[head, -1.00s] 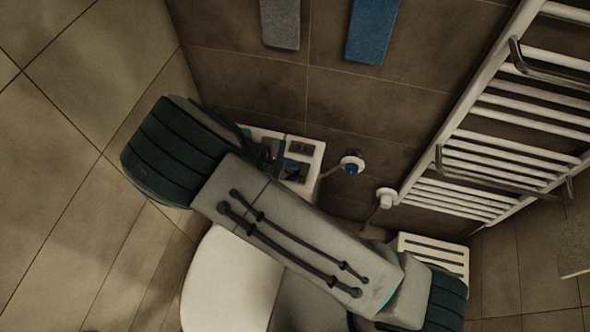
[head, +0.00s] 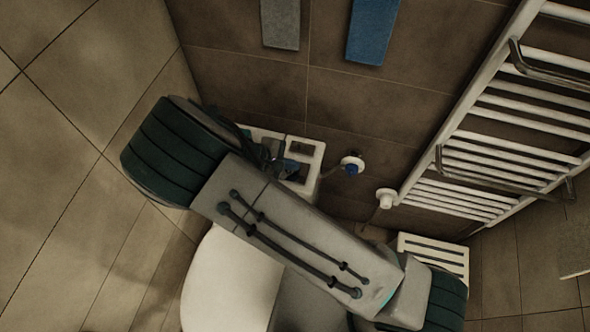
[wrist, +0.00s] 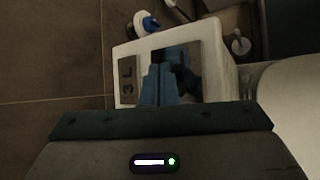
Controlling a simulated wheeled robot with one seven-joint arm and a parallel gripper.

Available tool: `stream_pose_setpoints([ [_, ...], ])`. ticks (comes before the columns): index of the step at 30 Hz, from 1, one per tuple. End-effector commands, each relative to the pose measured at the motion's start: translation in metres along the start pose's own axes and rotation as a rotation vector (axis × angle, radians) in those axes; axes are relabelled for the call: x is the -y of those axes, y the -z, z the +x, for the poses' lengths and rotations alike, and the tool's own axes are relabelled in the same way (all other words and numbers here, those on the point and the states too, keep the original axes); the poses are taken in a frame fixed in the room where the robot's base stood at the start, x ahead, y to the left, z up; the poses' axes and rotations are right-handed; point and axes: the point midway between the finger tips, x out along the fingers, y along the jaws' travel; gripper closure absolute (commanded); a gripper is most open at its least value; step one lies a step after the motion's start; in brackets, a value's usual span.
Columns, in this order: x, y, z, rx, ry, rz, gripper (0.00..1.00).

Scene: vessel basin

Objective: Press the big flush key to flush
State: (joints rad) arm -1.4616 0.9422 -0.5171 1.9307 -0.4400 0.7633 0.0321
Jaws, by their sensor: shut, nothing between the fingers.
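The white cistern (wrist: 222,60) shows its top in the wrist view, and part of it shows past my arm in the head view (head: 318,160). Two shiny keys are set in its top. The small key (wrist: 128,94) is marked 3 L. The big flush key (wrist: 190,85) is wider and mirror-like. My gripper (wrist: 160,72) is shut and empty, with its blue fingers over the big key. Dark reflections show in the key beside them. I cannot tell whether the fingertips touch it. In the head view my gripper (head: 284,168) is partly hidden by my arm.
A white toilet lid (head: 225,280) lies below my arm. A blue-capped valve (head: 351,164) and a white valve (head: 386,198) stick out from the wall. A white towel radiator (head: 500,125) stands at right. Grey and blue towels (head: 372,30) hang above.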

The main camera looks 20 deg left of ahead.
Motion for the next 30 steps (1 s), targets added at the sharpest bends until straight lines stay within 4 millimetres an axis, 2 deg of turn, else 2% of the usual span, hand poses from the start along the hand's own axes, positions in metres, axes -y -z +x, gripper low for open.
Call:
stream_pose_setpoints([
  [30, 0.0043, 0.0041, 0.0059, 0.000, 0.000, 0.000, 1.00],
])
